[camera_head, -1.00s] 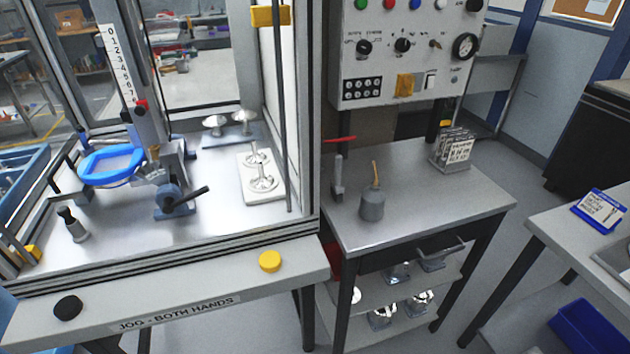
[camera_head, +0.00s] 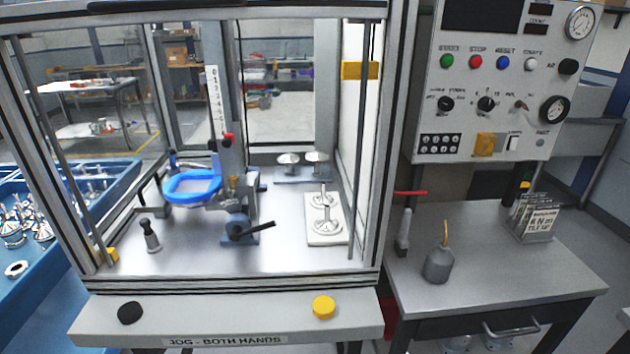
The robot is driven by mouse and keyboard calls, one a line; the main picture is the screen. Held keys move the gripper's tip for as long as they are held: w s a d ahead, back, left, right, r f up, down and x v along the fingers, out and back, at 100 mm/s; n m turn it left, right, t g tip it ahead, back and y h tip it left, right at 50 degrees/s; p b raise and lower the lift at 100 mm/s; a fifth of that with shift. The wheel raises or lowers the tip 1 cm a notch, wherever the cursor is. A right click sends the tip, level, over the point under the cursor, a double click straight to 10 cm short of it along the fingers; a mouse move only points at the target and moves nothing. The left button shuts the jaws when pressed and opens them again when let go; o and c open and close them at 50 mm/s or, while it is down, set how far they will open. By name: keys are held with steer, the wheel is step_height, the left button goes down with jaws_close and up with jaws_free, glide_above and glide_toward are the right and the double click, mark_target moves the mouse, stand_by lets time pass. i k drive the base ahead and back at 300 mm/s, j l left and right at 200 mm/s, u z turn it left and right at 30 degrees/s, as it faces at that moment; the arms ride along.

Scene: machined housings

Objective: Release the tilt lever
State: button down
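A black lever (camera_head: 254,230) sticks out to the right from a blue clamp block (camera_head: 239,228) at the foot of the upright column inside the machine enclosure. I take it to be the tilt lever, but no label on it can be read. A blue ring (camera_head: 191,185) is held on the left of the column, above the lever's height. A white numbered scale (camera_head: 213,95) and a small red knob (camera_head: 228,138) are on the column. My gripper is not in view.
The enclosure's front opening is framed by metal posts, with a ledge (camera_head: 225,322) below bearing a black and a yellow button (camera_head: 323,306). A white plate (camera_head: 325,232) holds metal parts inside. Right are a side table (camera_head: 490,262) with an oil can (camera_head: 438,264) and a control panel (camera_head: 505,80).

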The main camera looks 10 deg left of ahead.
mark_target(236, 232)
steer(key=i+j+u, duration=0.1)
steer(key=j+u, duration=0.25)
steer(key=i+j+u, duration=0.1)
steer(key=u, duration=0.3)
steer(key=i+j+u, duration=0.15)
steer(key=u, duration=0.2)
steer(key=i+j, duration=0.05)
